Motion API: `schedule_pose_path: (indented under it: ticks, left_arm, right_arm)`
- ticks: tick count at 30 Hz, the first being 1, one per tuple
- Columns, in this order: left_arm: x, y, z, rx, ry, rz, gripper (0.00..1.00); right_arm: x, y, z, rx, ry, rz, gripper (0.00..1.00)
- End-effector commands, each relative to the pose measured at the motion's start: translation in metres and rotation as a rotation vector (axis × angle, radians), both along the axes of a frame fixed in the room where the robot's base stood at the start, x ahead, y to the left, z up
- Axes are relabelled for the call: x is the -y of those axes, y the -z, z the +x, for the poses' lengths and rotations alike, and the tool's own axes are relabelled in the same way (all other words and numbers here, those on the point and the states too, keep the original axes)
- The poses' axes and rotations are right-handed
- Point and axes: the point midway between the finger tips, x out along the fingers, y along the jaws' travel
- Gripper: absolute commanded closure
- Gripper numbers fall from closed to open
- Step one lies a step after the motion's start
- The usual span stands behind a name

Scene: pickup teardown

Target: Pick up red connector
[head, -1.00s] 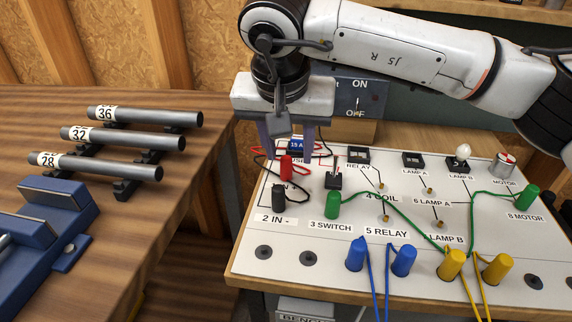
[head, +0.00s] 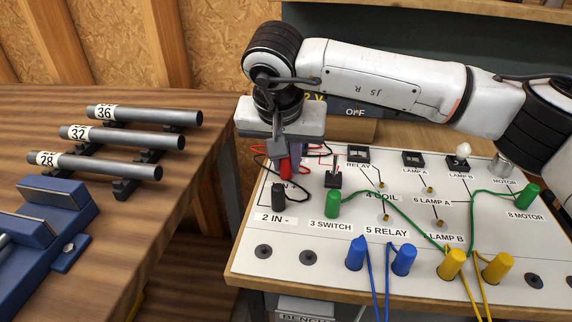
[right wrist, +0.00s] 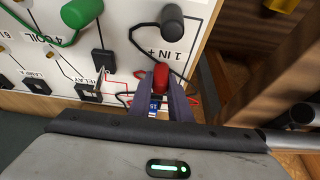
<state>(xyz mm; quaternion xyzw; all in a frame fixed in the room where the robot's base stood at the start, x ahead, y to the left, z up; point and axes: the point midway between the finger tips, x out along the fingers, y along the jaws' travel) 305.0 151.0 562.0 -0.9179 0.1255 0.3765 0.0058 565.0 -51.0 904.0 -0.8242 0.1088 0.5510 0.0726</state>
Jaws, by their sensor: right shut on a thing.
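The red connector (head: 286,170) stands on the white circuit board (head: 300,225), at the upper left by the "1 IN +" label. In the right wrist view the red connector (right wrist: 160,76) sits between the tips of my right gripper (right wrist: 160,98). My right gripper (head: 288,160) reaches down from above and is shut on the red connector. The gripper hides part of the connector in the head view. The connector appears still at its place on the board. My left gripper is not in view.
A black connector (head: 278,196) stands just in front of the red one. A green connector (head: 333,203), blue connectors (head: 355,253) and yellow connectors (head: 452,263) carry wires on the board. Left, a wooden table (head: 215,100) holds numbered metal tubes (head: 130,138) and a blue vise (head: 40,215).

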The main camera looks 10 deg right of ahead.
Motion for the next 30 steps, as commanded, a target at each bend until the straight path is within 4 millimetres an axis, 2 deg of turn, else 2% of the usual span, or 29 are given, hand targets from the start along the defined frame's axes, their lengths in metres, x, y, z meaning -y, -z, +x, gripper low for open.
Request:
schedule_pose_path:
  ticks: [8,21,25,30]
  left_arm:
    - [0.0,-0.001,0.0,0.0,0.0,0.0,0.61]
    - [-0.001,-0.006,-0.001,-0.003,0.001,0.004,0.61]
    - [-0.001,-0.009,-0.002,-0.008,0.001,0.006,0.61]
    - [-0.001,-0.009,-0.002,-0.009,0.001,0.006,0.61]
  right_arm:
    - [0.0,-0.008,0.001,0.002,0.001,0.001,1.0]
    - [-0.001,-0.087,0.0,0.003,0.001,0.0,1.0]
    - [0.0,-0.1,0.0,0.001,0.0,0.001,1.0]
    - [0.0,-0.101,0.0,0.0,0.0,0.001,1.0]
